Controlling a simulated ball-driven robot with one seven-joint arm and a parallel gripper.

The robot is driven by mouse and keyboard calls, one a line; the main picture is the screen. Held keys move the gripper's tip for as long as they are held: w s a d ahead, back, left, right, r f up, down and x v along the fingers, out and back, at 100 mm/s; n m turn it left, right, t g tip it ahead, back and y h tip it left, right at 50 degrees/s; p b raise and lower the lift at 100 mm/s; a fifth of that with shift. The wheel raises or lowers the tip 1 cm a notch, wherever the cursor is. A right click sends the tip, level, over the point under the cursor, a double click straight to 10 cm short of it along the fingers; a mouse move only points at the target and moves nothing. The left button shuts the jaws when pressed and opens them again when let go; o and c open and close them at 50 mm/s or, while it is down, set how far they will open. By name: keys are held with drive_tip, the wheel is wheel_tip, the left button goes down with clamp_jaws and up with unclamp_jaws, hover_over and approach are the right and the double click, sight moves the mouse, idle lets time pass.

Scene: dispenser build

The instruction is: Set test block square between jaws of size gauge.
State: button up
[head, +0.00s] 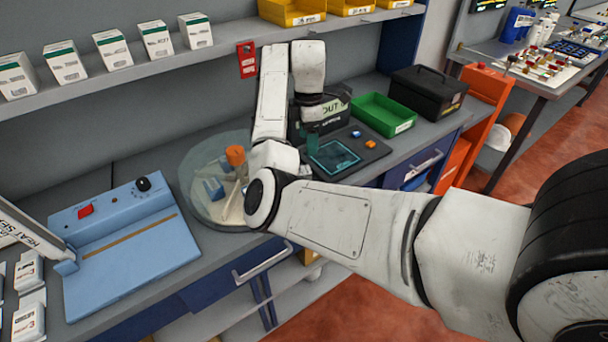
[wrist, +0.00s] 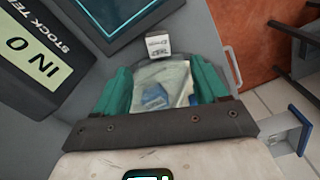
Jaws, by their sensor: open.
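My gripper (wrist: 163,85) shows in the wrist view with its two teal fingers apart. Between the fingers is a pale, see-through packet-like thing (wrist: 174,78) with a blue patch; I cannot tell whether the fingers touch it. A small white block with dark print (wrist: 158,44) lies just beyond the fingertips; I cannot tell whether it is the test block. In the head view my gripper (head: 312,130) is partly hidden by my arm, above the counter beside a dark pad with a teal screen (head: 335,155). I cannot clearly make out the size gauge or its jaws.
A round clear container (head: 190,185) holds blue and orange things on the counter. A blue sealer (head: 140,250) stands at the left. A green bin (head: 383,115) and black toolbox (head: 428,92) stand at the back right. A display panel (wrist: 40,55) is close left of my fingers.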

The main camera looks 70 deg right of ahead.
hover_over(304, 170)
drive_tip(key=s, duration=0.1)
wheel_tip(304, 170, down, 5)
drive_tip(key=shift+d+f+p, duration=0.1)
drive_tip(key=shift+f+p, duration=0.05)
drive_tip(key=shift+p, duration=0.2)
drive_tip(key=f, duration=0.2)
drive_tip(key=w+f+p, duration=0.1)
drive_tip(key=f, duration=0.1)
drive_tip(key=shift+f, duration=0.75)
clamp_jaws()
